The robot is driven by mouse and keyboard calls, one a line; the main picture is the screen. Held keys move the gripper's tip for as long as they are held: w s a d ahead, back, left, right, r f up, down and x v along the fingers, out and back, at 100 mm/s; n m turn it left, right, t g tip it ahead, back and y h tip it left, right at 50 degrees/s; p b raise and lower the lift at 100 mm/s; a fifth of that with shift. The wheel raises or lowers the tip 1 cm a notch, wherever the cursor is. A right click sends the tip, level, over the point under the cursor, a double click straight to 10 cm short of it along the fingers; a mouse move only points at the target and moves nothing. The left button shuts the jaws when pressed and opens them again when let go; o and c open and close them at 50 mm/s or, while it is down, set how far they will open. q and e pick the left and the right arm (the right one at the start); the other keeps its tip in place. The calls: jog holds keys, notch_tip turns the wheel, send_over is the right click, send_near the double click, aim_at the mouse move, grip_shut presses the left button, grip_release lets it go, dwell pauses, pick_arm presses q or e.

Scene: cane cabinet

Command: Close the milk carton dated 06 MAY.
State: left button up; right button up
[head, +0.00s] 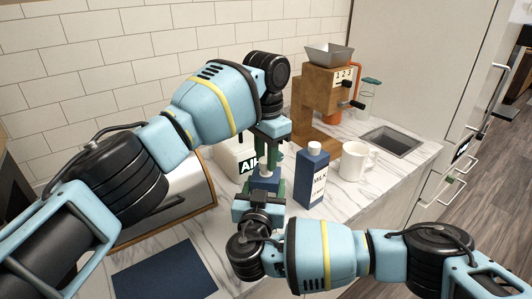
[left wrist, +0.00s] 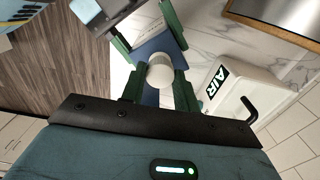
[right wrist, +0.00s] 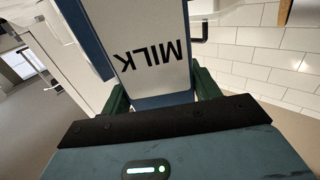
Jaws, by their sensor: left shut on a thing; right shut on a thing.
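One blue and white milk carton (head: 265,182) is between my two grippers, mostly hidden by them in the head view. The right wrist view shows its white face with "MILK" (right wrist: 152,58). No date is readable. My right gripper (right wrist: 155,100) is shut on the carton's body. My left gripper (head: 268,160) comes down from above. In the left wrist view its fingers are shut on the carton's round white cap (left wrist: 160,72). The cap sits at the top of the carton; I cannot tell how tight it is. A second milk carton (head: 312,178), with a white cap, stands upright to the right.
A white mug (head: 357,162) stands right of the second carton. A wooden coffee grinder (head: 322,100) and a sink (head: 391,141) are behind. A white "AIR" appliance (head: 228,160) stands close behind my grippers. A dark blue mat (head: 165,272) lies front left.

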pick_arm(q)
jog(key=shift+f, duration=0.55)
dwell(0.4)
